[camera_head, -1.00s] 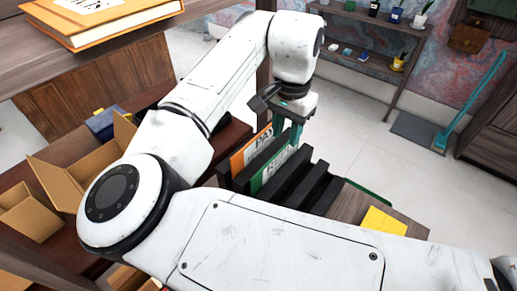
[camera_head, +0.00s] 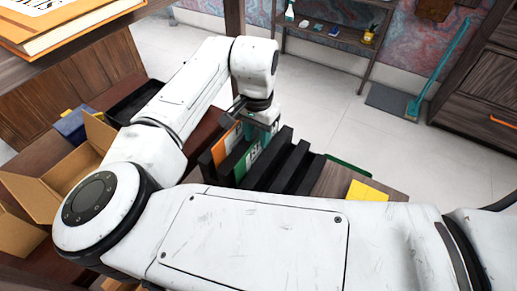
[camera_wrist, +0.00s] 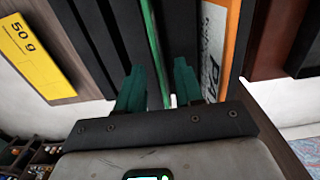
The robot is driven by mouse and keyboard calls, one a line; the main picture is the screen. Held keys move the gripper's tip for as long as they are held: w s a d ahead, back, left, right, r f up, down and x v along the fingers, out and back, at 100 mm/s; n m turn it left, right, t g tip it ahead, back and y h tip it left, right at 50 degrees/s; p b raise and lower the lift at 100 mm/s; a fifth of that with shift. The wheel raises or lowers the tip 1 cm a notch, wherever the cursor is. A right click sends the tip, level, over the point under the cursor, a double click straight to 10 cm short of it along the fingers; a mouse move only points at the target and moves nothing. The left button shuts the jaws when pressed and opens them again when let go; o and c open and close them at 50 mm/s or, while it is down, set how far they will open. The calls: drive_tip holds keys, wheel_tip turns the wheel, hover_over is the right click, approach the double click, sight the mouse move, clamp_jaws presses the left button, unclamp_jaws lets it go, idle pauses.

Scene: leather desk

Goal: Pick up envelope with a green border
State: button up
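The envelope with a green border (camera_head: 246,163) stands upright in a black slotted rack (camera_head: 292,170). Its green edge (camera_wrist: 152,50) shows in the wrist view, running between the two teal fingers. My gripper (camera_head: 262,124) is at the rack's top in the head view, low over the green envelope. In the wrist view my gripper (camera_wrist: 160,80) has its fingers apart, one on each side of the green edge, with gaps visible. An envelope with an orange border (camera_head: 226,145) stands in the slot to the left; in the wrist view it (camera_wrist: 225,45) is just right of the fingers.
A yellow card (camera_head: 367,191) marked "50 g" in the wrist view (camera_wrist: 30,50) lies right of the rack. Open cardboard boxes (camera_head: 75,168), a black tray (camera_head: 138,101) and a blue box (camera_head: 75,124) are left. An orange book (camera_head: 70,22) lies on the upper shelf.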

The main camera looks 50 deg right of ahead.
clamp_jaws()
idle(0.8)
